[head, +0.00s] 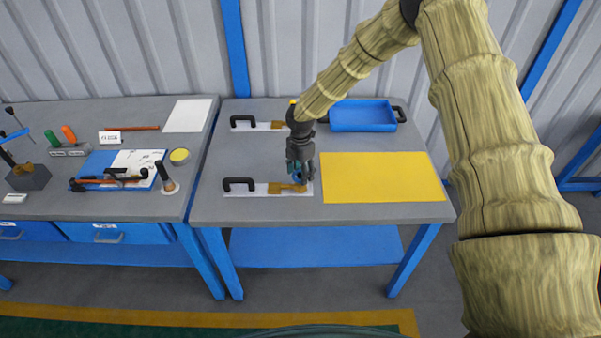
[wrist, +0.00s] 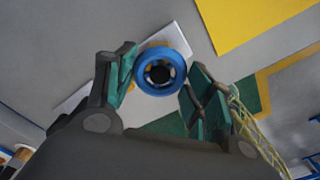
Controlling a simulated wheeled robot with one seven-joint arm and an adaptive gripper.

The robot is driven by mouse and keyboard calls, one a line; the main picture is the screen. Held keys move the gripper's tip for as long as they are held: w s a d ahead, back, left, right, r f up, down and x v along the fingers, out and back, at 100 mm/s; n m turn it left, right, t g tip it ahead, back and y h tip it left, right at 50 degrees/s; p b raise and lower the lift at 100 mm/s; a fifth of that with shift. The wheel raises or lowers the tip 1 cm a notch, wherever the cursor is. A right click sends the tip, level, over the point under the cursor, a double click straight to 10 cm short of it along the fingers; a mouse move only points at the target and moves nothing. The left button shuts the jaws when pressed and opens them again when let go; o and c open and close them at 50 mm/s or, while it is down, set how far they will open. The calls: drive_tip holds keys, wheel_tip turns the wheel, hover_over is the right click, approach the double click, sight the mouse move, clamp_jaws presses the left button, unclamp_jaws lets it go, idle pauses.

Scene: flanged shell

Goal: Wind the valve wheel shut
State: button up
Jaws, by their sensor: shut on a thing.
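The blue valve wheel (wrist: 162,55) has a dark hub and sits between my fingertips in the wrist view. It is mostly hidden by my gripper (head: 300,168) in the head view, where a little blue (head: 297,178) shows. My gripper points down and is shut on the wheel, one finger on each side. The wheel sits above a brass-coloured valve body (head: 284,188) on a white plate (head: 262,190) with a black handle (head: 240,184). How far the wheel is turned cannot be told.
A similar plate with a black handle (head: 243,121) lies behind on the same grey table. A blue tray (head: 362,117) stands at the back right and a yellow mat (head: 382,178) lies to the right. A second bench (head: 60,206) on the left holds tools.

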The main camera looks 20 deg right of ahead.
sight(300, 174)
drive_tip(key=m+b, duration=0.3)
drive_tip(key=m, duration=0.3)
drive_tip(key=shift+f+b, duration=0.1)
drive_tip(key=shift+b, duration=0.2)
drive_tip(key=m+b, duration=0.2)
drive_tip(key=m, duration=0.3)
drive_tip(key=shift+m, duration=0.4)
idle(0.6)
drive_tip(key=o, duration=1)
drive_tip(key=shift+o, duration=0.2)
drive_tip(key=shift+r, duration=0.2)
wheel_tip(300, 174, up, 12)
drive_tip(key=shift+f, duration=0.1)
